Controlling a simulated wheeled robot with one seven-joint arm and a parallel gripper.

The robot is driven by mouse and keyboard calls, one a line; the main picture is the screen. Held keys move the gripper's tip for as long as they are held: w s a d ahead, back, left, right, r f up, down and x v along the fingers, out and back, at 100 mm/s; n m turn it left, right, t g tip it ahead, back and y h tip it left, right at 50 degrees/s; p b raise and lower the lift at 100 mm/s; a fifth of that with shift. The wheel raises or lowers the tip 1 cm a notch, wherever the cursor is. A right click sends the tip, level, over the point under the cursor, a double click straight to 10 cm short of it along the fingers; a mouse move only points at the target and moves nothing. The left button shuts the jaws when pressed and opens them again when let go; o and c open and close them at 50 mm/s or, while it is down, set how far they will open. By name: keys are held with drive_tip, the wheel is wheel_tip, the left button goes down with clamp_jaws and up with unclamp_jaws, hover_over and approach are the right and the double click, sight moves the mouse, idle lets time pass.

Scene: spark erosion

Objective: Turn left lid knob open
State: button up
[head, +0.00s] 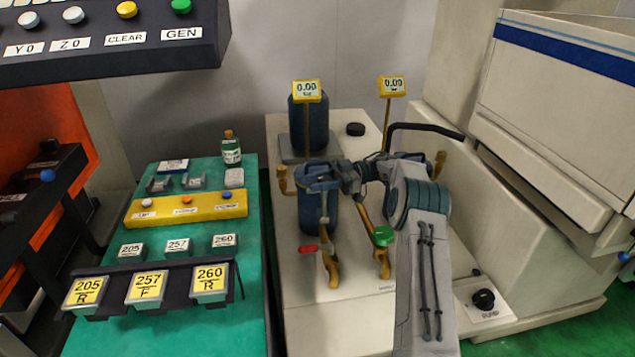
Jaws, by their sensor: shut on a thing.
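My gripper (319,184) is at the top of the front blue canister (316,217), on the pale bench left of my arm. The canister stands upright, partly covered by my wrist.
Behind are another blue canister (309,124), two yellow 0.00 displays (306,91) and a black round cap (355,129). A teal table (115,337) is left; a pale machine (555,90) is right.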

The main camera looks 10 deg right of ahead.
drive_tip(key=shift+r, duration=0.1)
drive_tip(key=o, duration=1)
drive_tip(key=shift+r, duration=0.4)
wheel_tip(320, 180, up, 3)
drive_tip(key=shift+r, duration=0.1)
drive_tip(key=s+d+r, duration=0.5)
drive_tip(key=d+r, duration=0.2)
drive_tip(key=d, duration=0.3)
drive_tip(key=shift+s, duration=0.35)
